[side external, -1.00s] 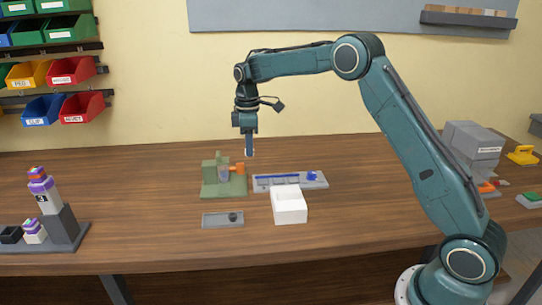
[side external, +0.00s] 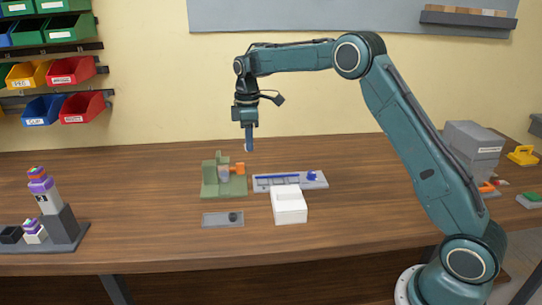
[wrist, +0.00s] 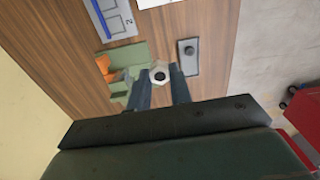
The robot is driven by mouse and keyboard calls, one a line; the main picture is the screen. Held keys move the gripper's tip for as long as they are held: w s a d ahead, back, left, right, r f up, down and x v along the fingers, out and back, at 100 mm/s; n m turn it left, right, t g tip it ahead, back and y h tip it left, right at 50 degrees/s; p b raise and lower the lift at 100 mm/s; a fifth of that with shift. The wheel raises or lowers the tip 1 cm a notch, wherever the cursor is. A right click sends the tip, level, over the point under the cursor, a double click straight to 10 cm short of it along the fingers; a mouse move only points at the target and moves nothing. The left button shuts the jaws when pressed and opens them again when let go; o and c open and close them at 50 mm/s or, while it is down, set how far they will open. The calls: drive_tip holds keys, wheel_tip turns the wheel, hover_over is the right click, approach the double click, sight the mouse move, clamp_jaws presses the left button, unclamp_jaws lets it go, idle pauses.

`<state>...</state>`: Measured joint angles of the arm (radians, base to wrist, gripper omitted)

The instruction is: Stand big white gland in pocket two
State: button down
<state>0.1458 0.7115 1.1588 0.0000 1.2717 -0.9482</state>
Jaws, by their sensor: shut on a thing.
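My gripper (side external: 248,146) is shut on the big white gland (wrist: 160,76), which shows in the wrist view between the fingertips as a white six-sided ring with a dark centre. In the side view only a small pale bit shows at the fingertips. The gland is held in the air above the green fixture (side external: 211,190), clear of the table. A grey tray (side external: 276,188) with a blue part lies right of the fixture, and a "2" shows on it in the wrist view (wrist: 122,27). I cannot tell which opening is pocket two.
A white box (side external: 290,212) stands in front of the grey tray. A small grey plate (side external: 215,220) with a dark round part lies left of the box. An orange part (side external: 239,168) sits at the green fixture. A grey stepped stand (side external: 65,230) is at far left.

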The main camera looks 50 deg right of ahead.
sight(262, 182)
drive_tip(key=shift+w+d+f+n, duration=0.7)
drive_tip(key=shift+d+f+n, duration=1.15)
drive_tip(key=shift+f, duration=0.4)
drive_tip(key=shift+w+d+f+n, duration=0.7)
drive_tip(key=shift+d+f+n, duration=0.95)
drive_tip(key=shift+f+n, duration=0.5)
drive_tip(key=shift+w+d+f+n, duration=0.7)
drive_tip(key=shift+d+f+n, duration=1.15)
drive_tip(key=shift+f, duration=0.45)
drive_tip(key=shift+a+f, duration=0.1)
drive_tip(key=shift+f, duration=0.1)
drive_tip(key=shift+f, duration=2.3)
drive_tip(key=shift+f, duration=0.15)
drive_tip(key=c, duration=1.2)
unclamp_jaws()
drive_tip(key=shift+o, duration=0.5)
